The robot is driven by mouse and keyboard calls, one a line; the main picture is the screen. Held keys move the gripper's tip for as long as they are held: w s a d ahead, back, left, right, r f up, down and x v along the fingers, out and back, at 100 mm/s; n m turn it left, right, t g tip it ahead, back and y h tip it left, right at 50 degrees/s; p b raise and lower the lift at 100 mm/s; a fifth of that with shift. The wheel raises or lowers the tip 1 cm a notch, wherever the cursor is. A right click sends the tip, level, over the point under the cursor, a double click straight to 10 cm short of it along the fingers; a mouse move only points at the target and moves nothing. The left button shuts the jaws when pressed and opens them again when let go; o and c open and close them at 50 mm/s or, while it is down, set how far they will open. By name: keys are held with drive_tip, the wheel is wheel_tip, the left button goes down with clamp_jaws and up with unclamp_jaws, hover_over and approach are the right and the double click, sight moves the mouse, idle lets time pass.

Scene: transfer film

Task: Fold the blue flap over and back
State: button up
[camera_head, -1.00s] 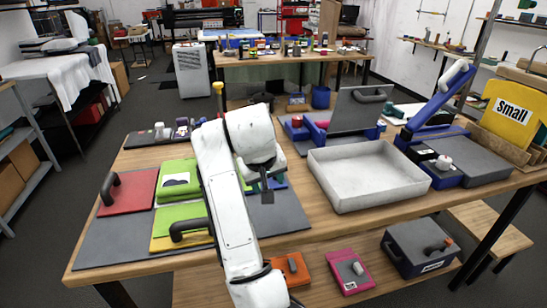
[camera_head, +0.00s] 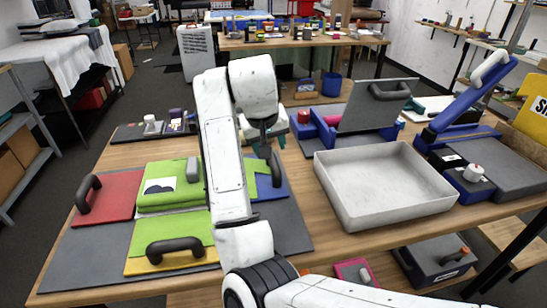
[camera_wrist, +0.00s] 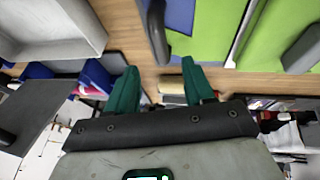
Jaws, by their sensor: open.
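The blue flap (camera_head: 272,187) lies flat on the grey mat, right of the green pieces, with a dark loop handle (camera_head: 276,168) standing on it. My arm hides part of its left side. My gripper (camera_head: 264,137), with teal fingers, is above and beyond the flap's far edge. It is open and empty. In the wrist view, the blue flap (camera_wrist: 180,14) and its handle (camera_wrist: 156,32) show at the top, ahead of the spread fingers (camera_wrist: 160,86) and apart from them.
A red flap (camera_head: 108,198) and green flaps (camera_head: 165,228) with handles lie to the left. An empty white tray (camera_head: 440,203) stands to the right. A grey panel on a blue frame (camera_head: 375,112) stands behind the tray. Small items (camera_head: 155,128) line the table's far left.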

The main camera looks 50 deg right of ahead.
sight(273, 161)
drive_tip(key=x, duration=0.8)
drive_tip(key=shift+d+f, duration=0.2)
drive_tip(key=shift+f, duration=0.05)
drive_tip(key=shift+c, duration=0.2)
clamp_jaws()
